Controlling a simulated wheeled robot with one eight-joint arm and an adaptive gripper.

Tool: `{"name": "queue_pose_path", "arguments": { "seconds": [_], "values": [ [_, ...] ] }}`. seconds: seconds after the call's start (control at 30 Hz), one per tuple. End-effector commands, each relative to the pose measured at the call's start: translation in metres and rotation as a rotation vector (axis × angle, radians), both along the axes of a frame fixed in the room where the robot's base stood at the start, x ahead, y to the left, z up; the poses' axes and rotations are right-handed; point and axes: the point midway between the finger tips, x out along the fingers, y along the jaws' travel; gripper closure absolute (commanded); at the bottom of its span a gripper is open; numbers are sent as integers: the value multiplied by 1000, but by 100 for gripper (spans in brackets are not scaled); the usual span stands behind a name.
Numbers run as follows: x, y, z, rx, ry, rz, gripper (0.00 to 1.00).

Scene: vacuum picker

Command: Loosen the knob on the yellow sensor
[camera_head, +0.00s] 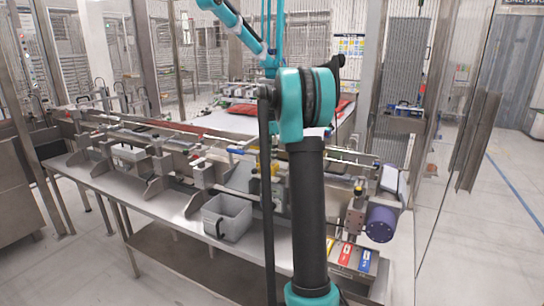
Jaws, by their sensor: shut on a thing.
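A small yellow part (274,168) shows on the conveyor line near the middle, partly hidden behind my dark upright bar and arm. I cannot tell which is the yellow sensor, and no knob can be made out clearly. My teal and black arm stands upright in front of the line and covers part of it. My gripper does not show; it is out of view or hidden behind the arm.
A grey bin (228,216) stands on the steel table (160,205) left of my arm. A purple motor (381,224) is at the right end, above coloured labels (356,257). Clear floor (490,240) lies right of the glass panel.

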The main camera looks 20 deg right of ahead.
Motion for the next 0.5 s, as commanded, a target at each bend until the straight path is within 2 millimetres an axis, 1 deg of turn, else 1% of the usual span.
{"name": "queue_pose_path", "arguments": {
  "seconds": [0.23,0.5],
  "values": [
    [0,0,0,-1,-1,120,100],
    [1,0,0,-1,-1,172,100]
  ]
}}
